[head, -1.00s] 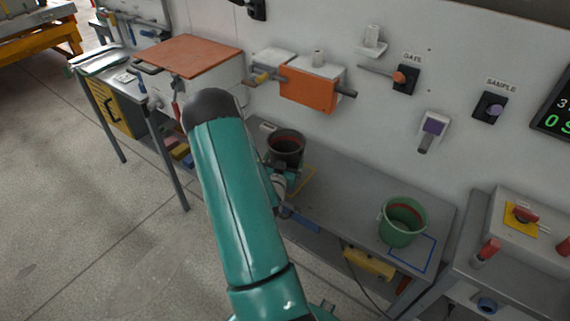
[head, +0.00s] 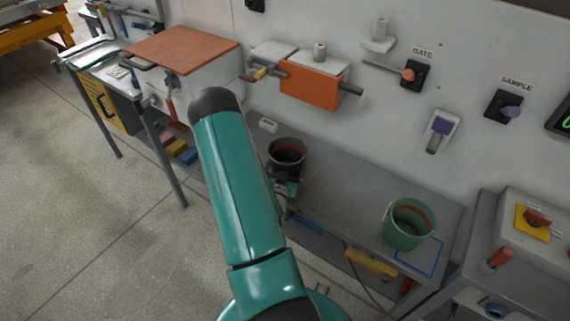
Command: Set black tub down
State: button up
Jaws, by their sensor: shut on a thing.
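The black tub (head: 287,152) is upright at the left part of the grey bench, with a reddish band inside its rim. My gripper (head: 285,178) is at the tub's near side, partly hidden behind my teal arm, and is shut on the tub. I cannot tell whether the tub's base touches the bench.
A green bucket (head: 409,224) stands at the bench's right, by a blue outline (head: 433,262). A small white block (head: 267,125) lies behind the tub. An orange box (head: 309,86) sticks out from the wall above. The bench (head: 345,190) is clear between tub and bucket.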

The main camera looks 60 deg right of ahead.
jog(key=shift+s+r, duration=0.1)
jog(key=shift+s, duration=0.05)
jog(key=o, duration=0.7)
jog(key=shift+a+f, duration=0.1)
jog(key=shift+f, duration=0.1)
jog(key=shift+r, duration=0.15)
jog(key=v, duration=1.2)
